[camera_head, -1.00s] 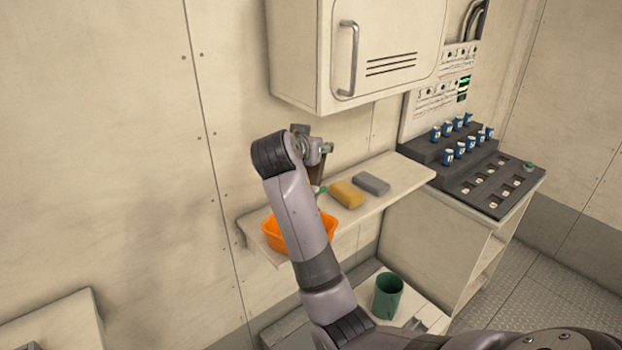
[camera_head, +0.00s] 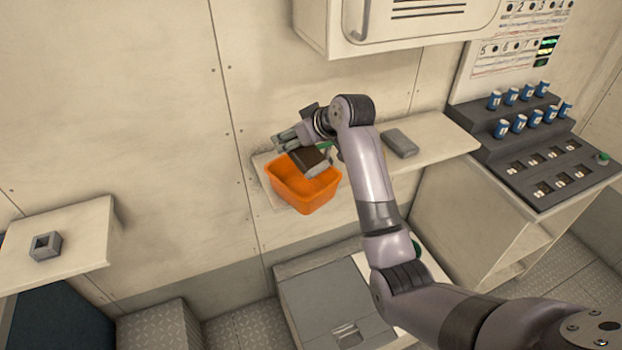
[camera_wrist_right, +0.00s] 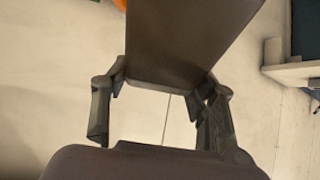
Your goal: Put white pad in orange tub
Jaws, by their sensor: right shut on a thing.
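The orange tub (camera_head: 303,190) stands at the left end of the wall shelf, and its inside is partly covered from view. My right gripper (camera_head: 290,141) is above the tub's rear rim, shut on a flat slab that I take for the white pad (camera_head: 314,159). The slab looks dark brown in shade, with a paler lower edge, and hangs tilted over the tub. In the right wrist view the slab (camera_wrist_right: 190,40) fills the top middle, and a bit of the tub (camera_wrist_right: 121,4) shows at the top edge. My left gripper is not in view.
A grey block (camera_head: 400,143) lies on the wall shelf (camera_head: 440,132), right of my arm. A cabinet (camera_head: 410,25) hangs above. A control panel (camera_head: 530,150) stands at the right. A second shelf (camera_head: 80,235) with a small grey hollow block (camera_head: 46,246) is at the left.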

